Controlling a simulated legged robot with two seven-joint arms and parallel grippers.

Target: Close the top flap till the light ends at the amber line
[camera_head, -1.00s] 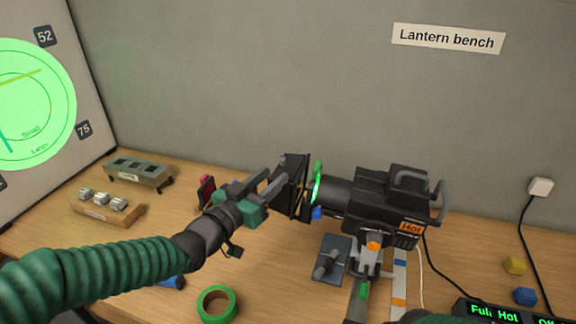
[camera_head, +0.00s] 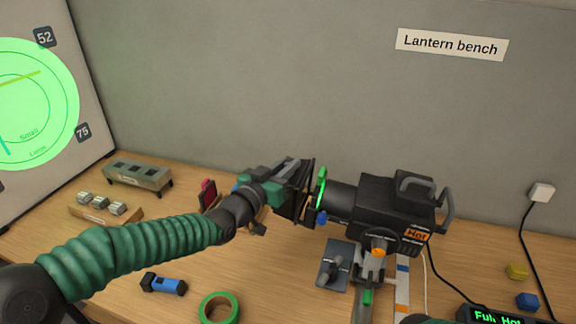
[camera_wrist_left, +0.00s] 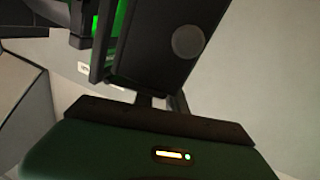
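The lantern (camera_head: 372,207) sits on the bench at centre right, its black flaps (camera_head: 302,185) at its left front end. My left gripper (camera_head: 285,175) is at these flaps; its fingers overlap them in the head view. In the left wrist view a dark flap panel (camera_wrist_left: 165,45) stands close in front of the gripper. Whether the fingers are open or shut on the flap cannot be told. At far left, a screen (camera_head: 75,60) bears a round green light patch (camera_head: 45,105). An amber line (camera_head: 20,78) crosses it, with green on both sides.
A grey rack (camera_head: 138,174), a tray of small metal parts (camera_head: 103,207), a blue dumbbell-like piece (camera_head: 164,285) and a green tape roll (camera_head: 219,307) lie on the left bench.

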